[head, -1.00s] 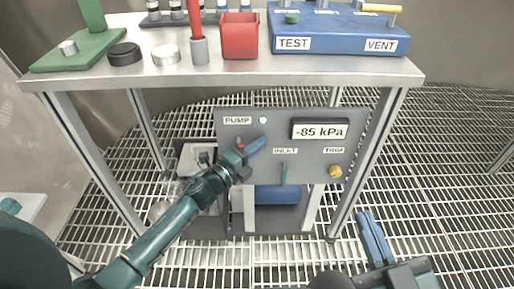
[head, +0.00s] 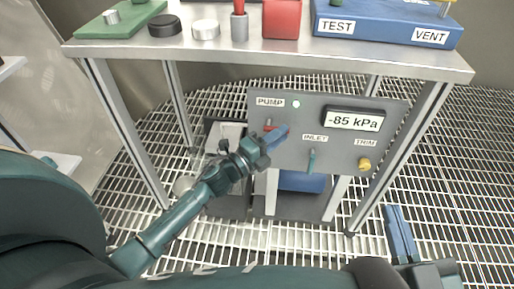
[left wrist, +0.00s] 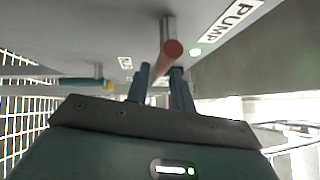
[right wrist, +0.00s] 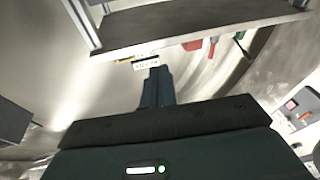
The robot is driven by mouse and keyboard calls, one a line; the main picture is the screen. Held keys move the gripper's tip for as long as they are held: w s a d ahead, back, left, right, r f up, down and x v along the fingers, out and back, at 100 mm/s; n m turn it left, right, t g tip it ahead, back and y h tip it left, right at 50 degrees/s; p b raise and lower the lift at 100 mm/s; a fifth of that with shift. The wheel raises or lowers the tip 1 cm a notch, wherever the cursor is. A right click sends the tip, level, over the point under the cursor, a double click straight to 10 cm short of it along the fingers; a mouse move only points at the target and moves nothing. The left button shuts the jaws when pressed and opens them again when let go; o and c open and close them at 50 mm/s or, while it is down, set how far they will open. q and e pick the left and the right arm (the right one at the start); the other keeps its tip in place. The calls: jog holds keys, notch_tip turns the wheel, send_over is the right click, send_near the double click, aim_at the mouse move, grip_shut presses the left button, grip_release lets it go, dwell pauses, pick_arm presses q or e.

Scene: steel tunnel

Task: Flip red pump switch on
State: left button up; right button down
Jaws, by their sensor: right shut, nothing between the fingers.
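The red pump switch (head: 268,126) is a small red lever on the grey panel (head: 340,165), under the PUMP label (head: 270,102). A pale green lamp (head: 296,104) beside the label looks lit. My left gripper (head: 280,136) is at the switch and partly hides it. In the left wrist view, the red-tipped lever (left wrist: 172,52) shows between the two fingers (left wrist: 160,85), which stand apart; contact cannot be told. My right gripper (head: 396,225) is low at the right, away from the panel, its fingers together and empty; they also show in the right wrist view (right wrist: 157,88).
The panel also carries a -85 kPa display (head: 354,120), a green INLET lever (head: 311,160) and a yellow TRIM knob (head: 364,164). The steel table (head: 280,56) overhangs it, holding a red bin (head: 282,20) and a blue box (head: 385,25). Table legs flank the panel.

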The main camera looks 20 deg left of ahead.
pick_arm(q)
jog(key=p+v, duration=0.1)
jog(key=v, duration=0.9)
